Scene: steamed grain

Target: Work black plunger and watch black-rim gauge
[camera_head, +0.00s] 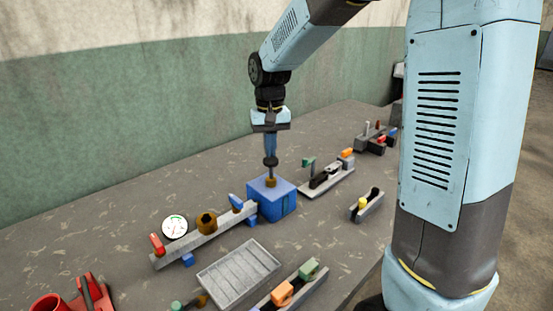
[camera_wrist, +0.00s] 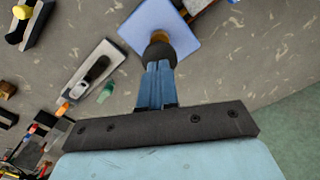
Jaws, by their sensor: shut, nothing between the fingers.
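The black plunger knob (camera_head: 271,161) stands upright on a brass collar (camera_head: 271,181) on top of a blue box (camera_head: 283,204). My gripper (camera_head: 270,152) points straight down with its blue fingers shut, its tips right over the knob. In the wrist view, my gripper (camera_wrist: 159,68) ends at the black knob (camera_wrist: 160,50), with the blue box (camera_wrist: 137,31) beyond. The tips look to touch the knob's top, which they partly hide. The black-rim gauge (camera_head: 175,227) has a white face with green and red marks, left of the box. Its needle is too small to read.
A grey rail with a red block (camera_head: 157,244), a brown nut (camera_head: 206,222) and a blue piece runs to the box. A grey ribbed tray (camera_head: 238,275) lies in front. Several small fixtures stand right of the box. A red part (camera_head: 90,291) sits at lower left.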

